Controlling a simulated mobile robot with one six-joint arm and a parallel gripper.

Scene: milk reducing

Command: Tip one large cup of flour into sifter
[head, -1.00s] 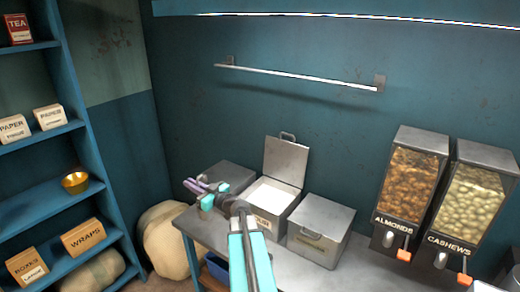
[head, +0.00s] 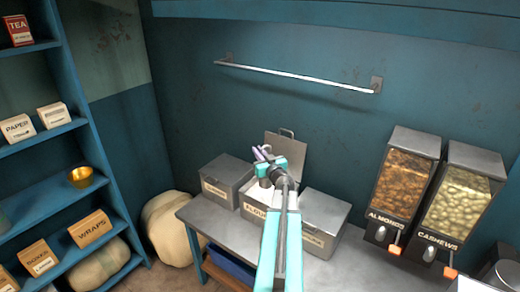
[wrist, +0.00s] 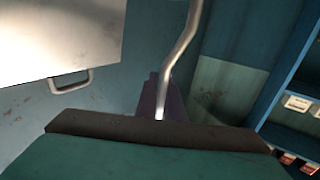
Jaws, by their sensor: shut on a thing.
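The open flour bin (head: 252,210) stands on the counter with its label partly hidden by my arm. White flour (head: 254,194) shows inside, and its grey lid (head: 292,146) is raised at the back. My gripper (head: 265,164) is above the bin, shut on a purple-handled tool (head: 259,153). In the wrist view the purple handle (wrist: 158,96) and a bent metal rod (wrist: 181,45) extend beyond the dark gripper edge. The tool's cup end is not visible, so I cannot tell what it holds. I cannot make out a sifter.
Closed metal bins stand left (head: 226,181) and right (head: 324,212) of the flour bin. Almond (head: 402,180) and cashew (head: 460,203) dispensers stand further right. A wall rail (head: 300,77) runs above. Blue shelves (head: 75,150) are at left.

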